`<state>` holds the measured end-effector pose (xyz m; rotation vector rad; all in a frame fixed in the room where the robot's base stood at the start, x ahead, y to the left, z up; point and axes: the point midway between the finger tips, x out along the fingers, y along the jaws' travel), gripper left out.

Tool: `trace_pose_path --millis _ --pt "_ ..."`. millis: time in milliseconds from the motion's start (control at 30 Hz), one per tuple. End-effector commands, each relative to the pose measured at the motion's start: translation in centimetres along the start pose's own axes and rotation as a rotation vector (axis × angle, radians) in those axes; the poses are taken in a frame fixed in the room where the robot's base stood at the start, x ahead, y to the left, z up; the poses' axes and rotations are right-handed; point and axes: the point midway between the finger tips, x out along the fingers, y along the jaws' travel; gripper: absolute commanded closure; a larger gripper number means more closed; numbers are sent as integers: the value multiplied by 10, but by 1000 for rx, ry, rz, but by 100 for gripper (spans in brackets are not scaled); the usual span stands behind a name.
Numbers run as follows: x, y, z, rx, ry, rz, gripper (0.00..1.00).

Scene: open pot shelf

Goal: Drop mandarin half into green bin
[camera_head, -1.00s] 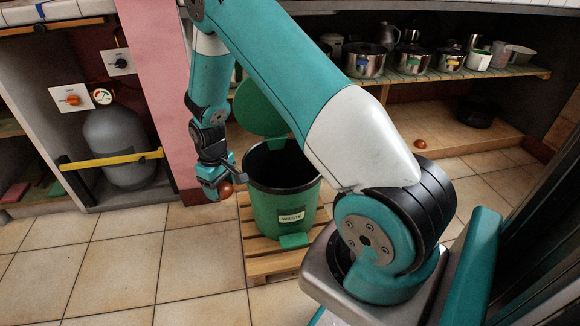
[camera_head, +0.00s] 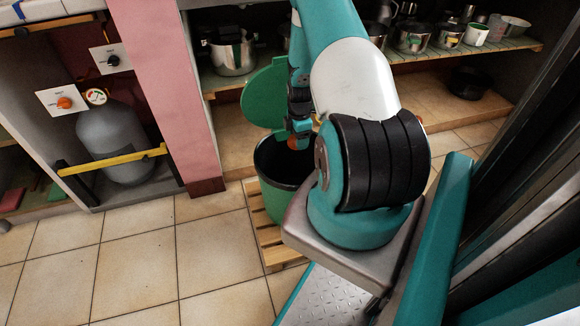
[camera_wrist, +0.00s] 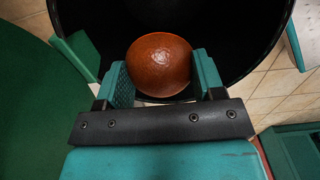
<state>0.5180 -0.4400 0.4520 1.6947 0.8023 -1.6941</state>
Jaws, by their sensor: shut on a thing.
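The mandarin half (camera_wrist: 158,62) is orange-red and round, and sits between the two fingers of my gripper (camera_wrist: 162,78) in the wrist view. My gripper is shut on it. In the head view the mandarin half (camera_head: 293,142) shows as a small orange spot at my gripper (camera_head: 298,138). The green bin (camera_head: 284,200) is below it, with its dark opening facing up and its round green lid (camera_head: 264,95) standing open behind. In the wrist view the bin's black inside (camera_wrist: 225,25) lies behind the fruit. My arm hides the bin's right side.
The bin stands on a wooden pallet (camera_head: 262,232). A pot shelf (camera_head: 470,58) with several pots is behind. A pink pillar (camera_head: 165,80) and a grey gas cylinder (camera_head: 112,145) stand to the left. The tiled floor at front left is clear.

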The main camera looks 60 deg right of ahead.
Motion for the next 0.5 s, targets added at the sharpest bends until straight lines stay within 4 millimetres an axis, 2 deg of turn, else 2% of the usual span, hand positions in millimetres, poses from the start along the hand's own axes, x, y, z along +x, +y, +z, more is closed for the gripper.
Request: trace_pose_path --millis 33,233,500 --pt "12 0 0 0 0 0 62" --pt "36 0 -2 -1 0 0 62" --pt "43 0 -3 -3 0 0 62"
